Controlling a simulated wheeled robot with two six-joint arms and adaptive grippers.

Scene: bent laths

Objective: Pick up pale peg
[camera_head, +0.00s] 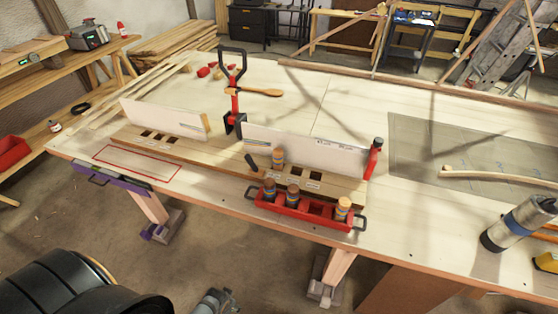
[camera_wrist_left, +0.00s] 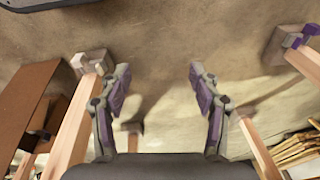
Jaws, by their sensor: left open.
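Several wooden pegs with dark bands stand at the work board on the table. Three are in a red tray (camera_head: 318,221) at the front edge: a left peg (camera_head: 269,190), a middle peg (camera_head: 293,194) and a right peg (camera_head: 342,208), which looks the lightest. Another peg (camera_head: 278,158) stands behind, at the board with dark slots (camera_head: 230,163). I cannot tell for sure which is the pale peg. My left gripper (camera_wrist_left: 160,85) is open and empty over the floor, with table legs around it; part of it shows at the bottom of the head view. My right gripper is not in view.
A red and black clamp (camera_head: 235,100) stands upright behind the board. Upright pale panels (camera_head: 320,152) rise behind the slots. A red-outlined area (camera_head: 137,163) at the left front is bare.

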